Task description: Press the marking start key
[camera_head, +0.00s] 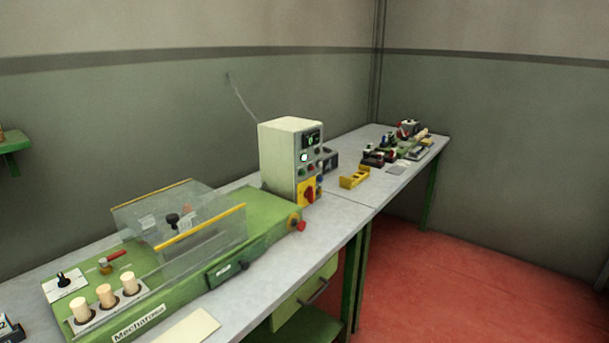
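A cream control box (284,155) stands on the bench behind the green marking machine (255,213). Its front panel has a dark display (311,139), a lit green-white round key (304,157), other small buttons, and a red rotary switch on a yellow plate (308,192). Labels on the keys are too small to read, so I cannot tell which is the marking start key. A red knob (300,226) sits at the machine's right end. Neither of my grippers shows in this view.
Clear guards (215,235) with yellow edges stand over the machine. A yellow block (354,178) and a cluttered set of small devices (392,150) lie farther along the grey bench (345,214). Red floor is clear at right.

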